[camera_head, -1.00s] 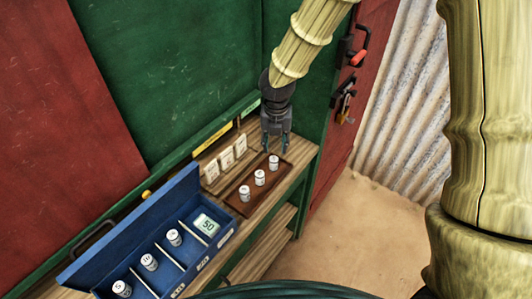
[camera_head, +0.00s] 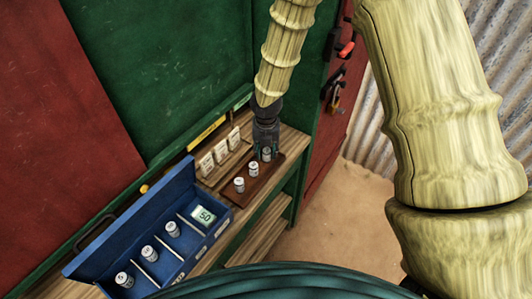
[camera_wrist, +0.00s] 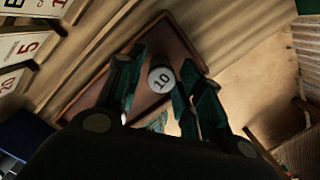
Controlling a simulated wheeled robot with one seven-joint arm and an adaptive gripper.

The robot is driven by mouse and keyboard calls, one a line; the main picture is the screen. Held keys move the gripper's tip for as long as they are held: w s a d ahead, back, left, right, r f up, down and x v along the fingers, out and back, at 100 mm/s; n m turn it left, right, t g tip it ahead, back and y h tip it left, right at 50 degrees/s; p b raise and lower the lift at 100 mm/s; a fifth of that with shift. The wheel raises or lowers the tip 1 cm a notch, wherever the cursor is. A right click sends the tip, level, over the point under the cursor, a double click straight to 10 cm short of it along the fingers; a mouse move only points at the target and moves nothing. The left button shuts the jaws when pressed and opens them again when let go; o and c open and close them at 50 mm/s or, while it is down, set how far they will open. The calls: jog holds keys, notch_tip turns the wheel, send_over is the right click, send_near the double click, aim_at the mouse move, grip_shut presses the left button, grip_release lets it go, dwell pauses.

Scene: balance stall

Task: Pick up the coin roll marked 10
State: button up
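The coin roll marked 10 (camera_wrist: 161,80) is a white upright cylinder with a dark number on top. In the head view it (camera_head: 266,154) stands at the far right end of the brown tray (camera_head: 256,187). My gripper (camera_wrist: 160,92) is open, with one finger on each side of the roll. In the head view my gripper (camera_head: 266,152) points down over the roll and partly hides it. I cannot tell whether the fingers touch it. Two other white rolls, a middle one (camera_head: 253,169) and a near one (camera_head: 239,185), stand on the same tray.
A blue cash box (camera_head: 130,243) with dividers, several white rolls and a green-white 50 piece (camera_head: 204,215) stands to the left. White number cards (camera_head: 220,152) lean behind the tray. The green wall (camera_head: 180,70) rises close behind the shelf.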

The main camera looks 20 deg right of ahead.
jog(key=shift+d+f, duration=0.15)
jog(key=shift+f, duration=0.9)
jog(key=shift+c, duration=0.4)
grip_shut()
jog(key=shift+r, duration=0.15)
